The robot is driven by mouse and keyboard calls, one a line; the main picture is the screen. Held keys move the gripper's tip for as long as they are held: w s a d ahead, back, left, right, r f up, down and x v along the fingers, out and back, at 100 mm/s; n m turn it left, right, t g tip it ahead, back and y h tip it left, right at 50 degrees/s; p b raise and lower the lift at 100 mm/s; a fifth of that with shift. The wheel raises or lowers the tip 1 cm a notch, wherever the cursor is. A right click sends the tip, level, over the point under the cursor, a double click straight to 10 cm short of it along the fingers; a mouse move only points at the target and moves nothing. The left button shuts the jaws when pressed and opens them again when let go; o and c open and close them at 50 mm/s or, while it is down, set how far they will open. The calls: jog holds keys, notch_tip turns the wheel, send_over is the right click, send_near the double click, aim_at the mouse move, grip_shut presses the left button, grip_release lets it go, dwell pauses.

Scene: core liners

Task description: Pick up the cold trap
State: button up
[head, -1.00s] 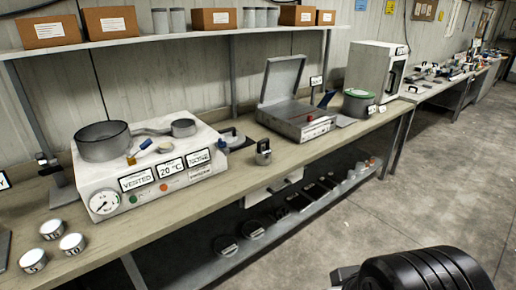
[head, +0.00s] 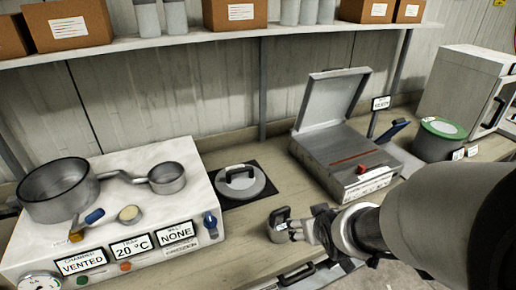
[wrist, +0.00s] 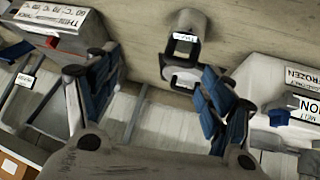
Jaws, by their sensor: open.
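The cold trap appears to be the small metal canister with a dark loop handle (head: 278,234) on the bench, right of the white vacuum unit; no readable label confirms this. In the wrist view, the canister (wrist: 187,20) shows at the top centre with its small label and handle. My gripper (head: 308,229) is just right of the canister in the head view and partly hides that side. In the wrist view, my gripper (wrist: 157,72) has its blue-padded fingers wide apart with nothing held. I cannot tell whether a finger touches the canister.
The white unit (head: 150,165) with pans and display signs stands left. A lid with a handle (head: 240,183) lies on a dark mat behind the canister. A grey open-lidded box (head: 340,165) and a green-rimmed pot (head: 437,140) stand right. A shelf with boxes runs above.

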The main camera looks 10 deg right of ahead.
jog(key=shift+o, duration=0.9)
jog(key=shift+n+t+y, duration=0.3)
jog(key=shift+t+y, duration=0.1)
jog(key=shift+t, duration=0.2)
jog(key=p+x, duration=0.2)
jog(key=x, duration=0.2)
jog(key=shift+w+a+f, duration=0.1)
jog(key=shift+w+f, duration=0.05)
jog(key=shift+f, duration=0.3)
jog(key=t+y+b, duration=0.2)
jog(key=t+b, duration=0.1)
jog(key=t, duration=0.1)
send_near(282, 223)
jog(key=w, duration=0.3)
jog(key=w+a, duration=0.1)
jog(key=w, duration=0.2)
jog(key=w+f, duration=0.1)
jog(key=w, duration=0.2)
jog(key=shift+w+a, duration=0.2)
jog(key=b+x, duration=0.1)
jog(key=x, duration=0.3)
jog(key=shift+a+b, duration=0.35)
jog(key=shift+b, duration=0.05)
jog(key=shift+w+f, duration=0.15)
jog(key=shift+w, duration=0.4)
jog(key=shift+c, duration=0.4)
